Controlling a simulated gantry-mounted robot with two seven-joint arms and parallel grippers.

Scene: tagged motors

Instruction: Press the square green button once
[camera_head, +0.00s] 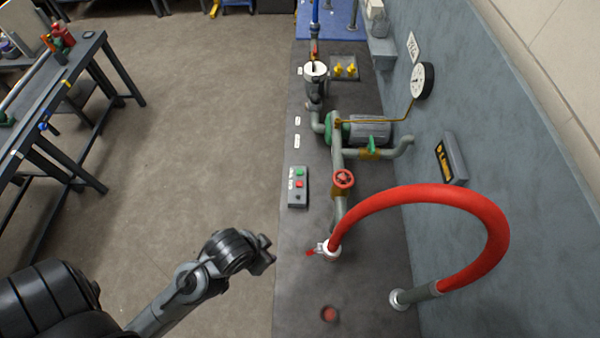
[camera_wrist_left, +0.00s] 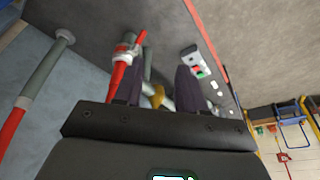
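The square green button (camera_head: 300,172) is at the far end of a small grey control box (camera_head: 291,188) on the dark bench. A red button (camera_head: 299,184) sits just nearer on the same box, with a dark control below it. My left gripper (camera_head: 268,254) is at the bench's left edge, nearer than the box and apart from it. In the left wrist view the gripper's two dark fingers (camera_wrist_left: 158,88) are spread with nothing held between them. The control box (camera_wrist_left: 193,57) shows beyond the right finger, partly hidden by it. My right gripper is not in view.
A thick red hose (camera_head: 430,197) arches over the bench's near right. A red valve wheel (camera_head: 343,180), pipes and a motor (camera_head: 368,130) stand right of and beyond the box. Open floor (camera_head: 200,130) lies left of the bench.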

